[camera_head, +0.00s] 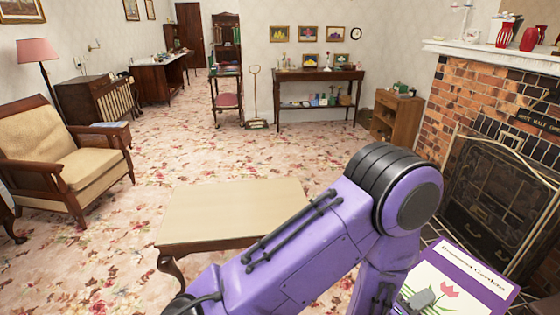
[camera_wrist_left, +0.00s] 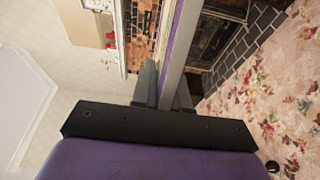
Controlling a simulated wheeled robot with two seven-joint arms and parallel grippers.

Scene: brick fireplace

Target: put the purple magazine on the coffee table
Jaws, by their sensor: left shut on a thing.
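The purple magazine (camera_head: 478,270) has a white cover with a pink flower. It is in the lower right of the head view, in front of the fireplace. My left gripper (camera_head: 422,300) is shut on its near edge; my purple arm hides part of the grip. In the left wrist view the magazine (camera_wrist_left: 181,40) shows edge-on between the gripper's fingers (camera_wrist_left: 168,92). The coffee table (camera_head: 232,212) has a bare pale top and dark legs. It stands left of the magazine, and my arm covers its right front part. My right gripper is not in view.
A brick fireplace (camera_head: 438,110) with a metal screen (camera_head: 498,190) is close behind the magazine at right. An armchair (camera_head: 70,160) stands at left. A console table (camera_head: 318,76) is at the back wall. Floral carpet (camera_head: 240,150) is open behind the coffee table.

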